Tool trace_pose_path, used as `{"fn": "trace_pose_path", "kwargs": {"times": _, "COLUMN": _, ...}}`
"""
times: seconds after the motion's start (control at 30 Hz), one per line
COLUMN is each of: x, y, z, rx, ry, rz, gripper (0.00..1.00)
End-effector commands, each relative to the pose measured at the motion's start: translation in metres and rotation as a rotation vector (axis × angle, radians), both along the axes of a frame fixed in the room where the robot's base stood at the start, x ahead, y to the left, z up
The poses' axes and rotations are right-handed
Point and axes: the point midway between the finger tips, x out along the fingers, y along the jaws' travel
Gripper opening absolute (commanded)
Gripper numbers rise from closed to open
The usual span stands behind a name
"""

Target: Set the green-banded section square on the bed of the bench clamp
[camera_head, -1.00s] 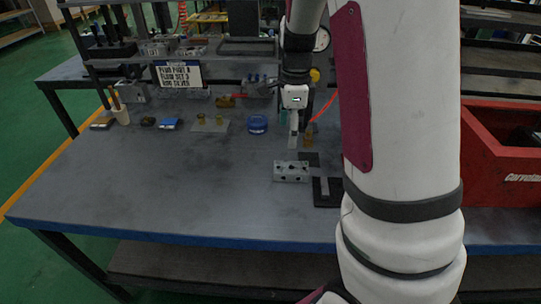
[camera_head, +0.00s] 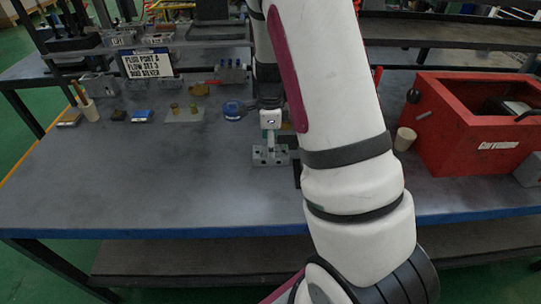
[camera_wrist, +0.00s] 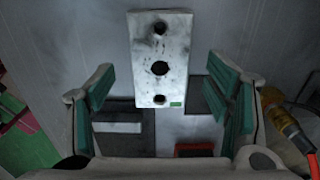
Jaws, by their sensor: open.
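A pale grey block (camera_wrist: 160,60) with holes along its face lies on the bench, and a small green patch shows at its lower right corner in the wrist view. It also shows in the head view (camera_head: 270,157), below my gripper (camera_head: 270,133). My gripper is open, its teal pads (camera_wrist: 168,88) apart to the left and right of the block's near end. No contact is visible. Dark flat parts (camera_wrist: 125,140), perhaps of the bench clamp, lie nearer in the wrist view. In the head view my arm hides most of a dark piece (camera_head: 297,174).
A red crate (camera_head: 450,157) and a beige cup (camera_head: 404,138) stand to the right. A blue round part (camera_head: 233,110) and small yellow fittings (camera_head: 183,110) lie behind and left. A yellow fitting (camera_wrist: 282,120) is right of my gripper. The front left bench is clear.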

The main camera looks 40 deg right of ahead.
Motion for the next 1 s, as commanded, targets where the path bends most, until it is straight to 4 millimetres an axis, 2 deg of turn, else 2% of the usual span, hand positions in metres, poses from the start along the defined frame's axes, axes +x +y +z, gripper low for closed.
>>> {"fn": "trace_pose_path", "kwargs": {"times": 0.03, "x": -0.002, "y": -0.002, "z": -0.01, "rx": 0.001, "ry": 0.003, "rz": -0.003, "gripper": 0.72}}
{"fn": "trace_pose_path", "kwargs": {"times": 0.2, "x": -0.002, "y": -0.002, "z": -0.031, "rx": 0.001, "ry": 0.002, "rz": -0.002, "gripper": 0.72}}
{"fn": "trace_pose_path", "kwargs": {"times": 0.5, "x": -0.001, "y": -0.001, "z": -0.036, "rx": 0.0, "ry": 0.0, "rz": 0.0, "gripper": 0.72}}
{"fn": "trace_pose_path", "kwargs": {"times": 0.53, "x": -0.001, "y": -0.001, "z": -0.036, "rx": 0.0, "ry": 0.0, "rz": 0.0, "gripper": 0.69}}
{"fn": "trace_pose_path", "kwargs": {"times": 0.83, "x": -0.001, "y": -0.001, "z": -0.035, "rx": 0.0, "ry": 0.0, "rz": 0.0, "gripper": 0.02}}
{"fn": "trace_pose_path", "kwargs": {"times": 1.0, "x": -0.001, "y": -0.002, "z": -0.035, "rx": -0.001, "ry": -0.001, "rz": 0.0, "gripper": 0.0}}
